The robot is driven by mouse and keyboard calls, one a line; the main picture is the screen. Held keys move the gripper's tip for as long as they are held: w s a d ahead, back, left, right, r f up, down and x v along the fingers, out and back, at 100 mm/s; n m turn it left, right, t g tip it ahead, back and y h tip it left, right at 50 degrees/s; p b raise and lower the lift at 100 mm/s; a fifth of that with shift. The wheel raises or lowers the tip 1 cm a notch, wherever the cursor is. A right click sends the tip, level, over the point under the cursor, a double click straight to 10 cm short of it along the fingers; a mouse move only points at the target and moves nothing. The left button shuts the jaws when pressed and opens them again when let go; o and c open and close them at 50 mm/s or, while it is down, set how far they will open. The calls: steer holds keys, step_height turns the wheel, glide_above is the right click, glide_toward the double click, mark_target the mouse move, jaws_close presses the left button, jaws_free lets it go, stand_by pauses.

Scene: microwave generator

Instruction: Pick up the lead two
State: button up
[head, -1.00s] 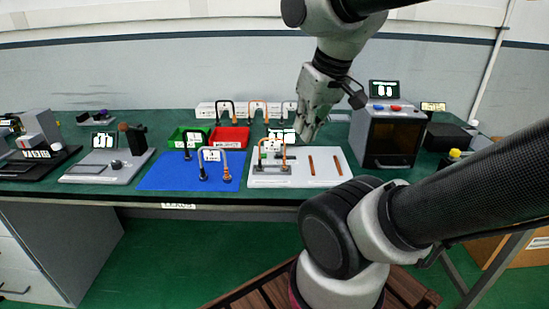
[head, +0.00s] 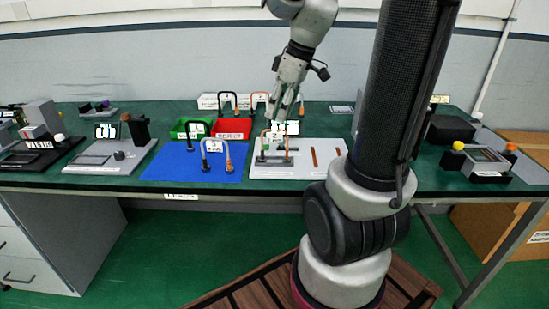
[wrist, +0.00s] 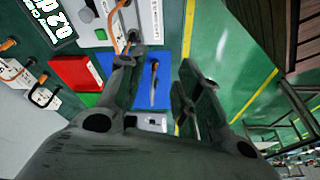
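An orange lead (head: 265,143) stands as an upright arch on the white board, with a small label that seems to read 2. It also shows in the wrist view (wrist: 116,22), near the top. A grey lead (head: 228,155) with a label stands on the blue mat and shows in the wrist view (wrist: 153,82) between my fingers, farther off. My gripper (head: 285,112) hangs above the back of the white board, apart from the leads. In the wrist view (wrist: 158,62) its fingers are spread, with nothing held.
The blue mat (head: 160,170) and white board (head: 300,172) lie at the front edge. My arm column hides the microwave area.

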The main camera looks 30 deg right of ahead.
mark_target(270, 137)
steer(key=w+d+f+n, duration=0.1)
steer(key=w+f, duration=0.1)
steer(key=w+d+f+n, duration=0.1)
steer(key=w+d+f, duration=0.1)
steer(key=w, duration=0.1)
steer(key=w+d+f+n+y, duration=0.1)
steer(key=w+f, duration=0.1)
steer(key=shift+w+d+f+n, duration=0.15)
steer(key=shift+w+d+n, duration=0.1)
steer(key=shift+n, duration=0.15)
steer(key=shift+w+f, duration=0.15)
steer(key=shift+f, duration=0.15)
steer(key=x, duration=0.7)
steer(key=shift+s+a+f, duration=0.1)
steer(key=shift+s+f, duration=0.15)
steer(key=shift+c, duration=0.4)
jaws_close()
